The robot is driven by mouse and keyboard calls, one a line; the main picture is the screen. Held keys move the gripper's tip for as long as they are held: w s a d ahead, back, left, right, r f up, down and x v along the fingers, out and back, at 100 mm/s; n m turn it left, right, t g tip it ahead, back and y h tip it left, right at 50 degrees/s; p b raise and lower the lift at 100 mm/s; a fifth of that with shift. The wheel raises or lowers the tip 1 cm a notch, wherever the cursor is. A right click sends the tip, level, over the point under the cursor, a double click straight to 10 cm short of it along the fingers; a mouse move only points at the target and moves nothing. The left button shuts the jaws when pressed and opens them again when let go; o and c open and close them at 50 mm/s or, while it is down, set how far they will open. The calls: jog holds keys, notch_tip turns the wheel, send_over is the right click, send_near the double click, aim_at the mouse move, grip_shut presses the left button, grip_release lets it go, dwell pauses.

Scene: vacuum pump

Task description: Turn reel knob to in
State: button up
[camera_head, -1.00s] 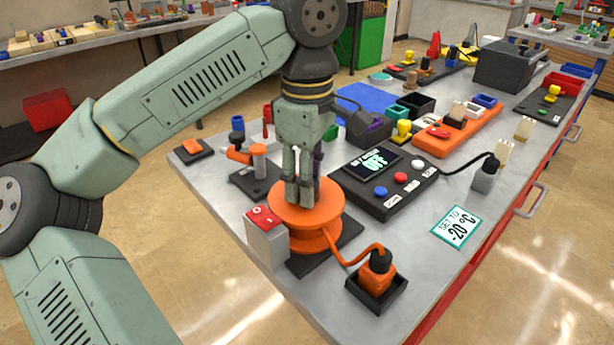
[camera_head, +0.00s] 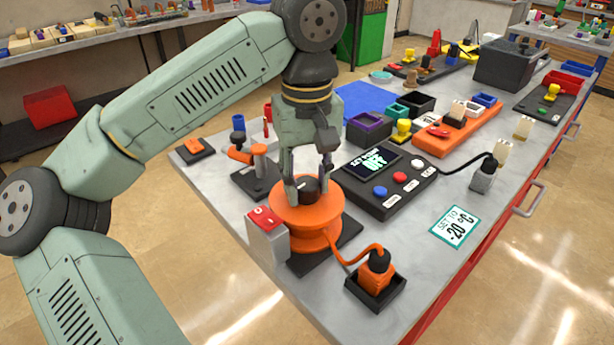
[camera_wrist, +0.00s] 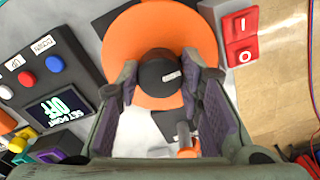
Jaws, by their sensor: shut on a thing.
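The orange reel (camera_head: 300,238) stands on a black base on the bench. Its round black knob (camera_wrist: 155,78) sits at the centre of its top and has a short white mark pointing right in the wrist view. In the head view the knob (camera_head: 307,187) shows between the fingers. My gripper (camera_head: 309,180) comes down from above with one finger on each side of the knob, shut on it. The two fingers flank the knob in the wrist view (camera_wrist: 160,84). The words around the knob, if any, cannot be read.
An orange cable runs to an orange plug (camera_head: 377,275) in a black tray. A black control box (camera_head: 383,183) reading "OFF" stands to the right.

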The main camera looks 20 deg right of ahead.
aim_at(307, 184)
jog(key=shift+m, duration=0.4)
jog(key=o, duration=1.2)
jog(key=shift+c, duration=0.2)
notch_tip(307, 184, up, 12)
dwell(0.3)
